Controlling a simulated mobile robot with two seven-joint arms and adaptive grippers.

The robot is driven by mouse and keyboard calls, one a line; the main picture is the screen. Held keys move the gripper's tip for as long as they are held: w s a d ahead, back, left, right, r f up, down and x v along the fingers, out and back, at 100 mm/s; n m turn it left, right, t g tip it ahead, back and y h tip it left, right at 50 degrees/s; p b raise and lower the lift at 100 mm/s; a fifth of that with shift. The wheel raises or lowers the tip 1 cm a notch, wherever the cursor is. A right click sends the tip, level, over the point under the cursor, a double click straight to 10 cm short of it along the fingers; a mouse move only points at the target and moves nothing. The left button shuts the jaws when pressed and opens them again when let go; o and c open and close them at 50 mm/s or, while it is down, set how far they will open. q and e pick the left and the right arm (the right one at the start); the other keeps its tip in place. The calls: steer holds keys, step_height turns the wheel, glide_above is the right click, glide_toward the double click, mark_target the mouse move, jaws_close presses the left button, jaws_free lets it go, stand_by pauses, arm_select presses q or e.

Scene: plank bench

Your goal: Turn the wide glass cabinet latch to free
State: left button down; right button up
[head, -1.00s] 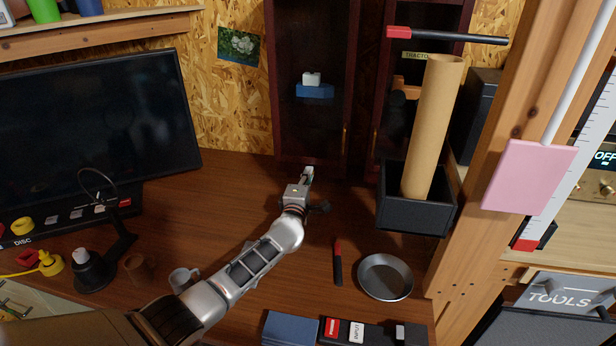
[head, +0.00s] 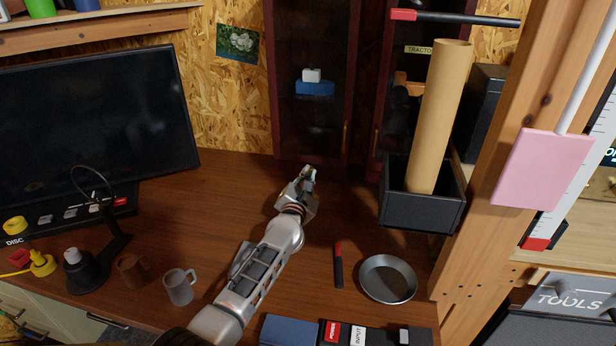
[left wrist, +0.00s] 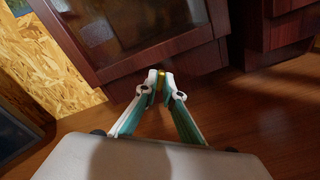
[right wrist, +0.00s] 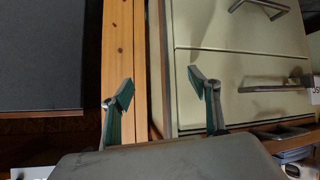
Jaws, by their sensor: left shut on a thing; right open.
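The wide glass cabinet (head: 280,146) has a dark red-brown frame and a glass door, and stands at the back of the bench. Its lower edge also shows in the left wrist view (left wrist: 165,50). My left gripper (head: 308,172) is at the foot of this cabinet. In the left wrist view its fingertips (left wrist: 161,78) are shut on a small brass-yellow piece, the latch (left wrist: 161,80), mostly hidden between them. The latch's exact angle cannot be told. My right gripper (right wrist: 161,88) is open and empty in the right wrist view, facing a wooden post and pale drawers.
A second dark cabinet (head: 378,150) stands to the right. A black box (head: 420,211) holding a cardboard tube (head: 438,120) is in front of it. A metal dish (head: 388,279), a red-black tool (head: 338,265) and a grey mug (head: 180,287) lie on the bench.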

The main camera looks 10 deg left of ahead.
arm_select(q)
steer(key=shift+w+r+n+b, duration=0.15)
steer(key=shift+n+b, duration=0.1)
steer(key=shift+n, duration=1.45)
steer(key=shift+s+r+n+b, duration=0.1)
steer(key=shift+n+b, duration=0.1)
steer(key=shift+n, duration=1.5)
steer(key=shift+r, duration=0.1)
steer(key=c, duration=2.4)
jaws_free()
steer(key=shift+w, duration=0.1)
steer(key=shift+c, duration=0.2)
steer(key=shift+f, duration=0.25)
steer(key=s, duration=1.2)
steer(key=shift+s, duration=0.1)
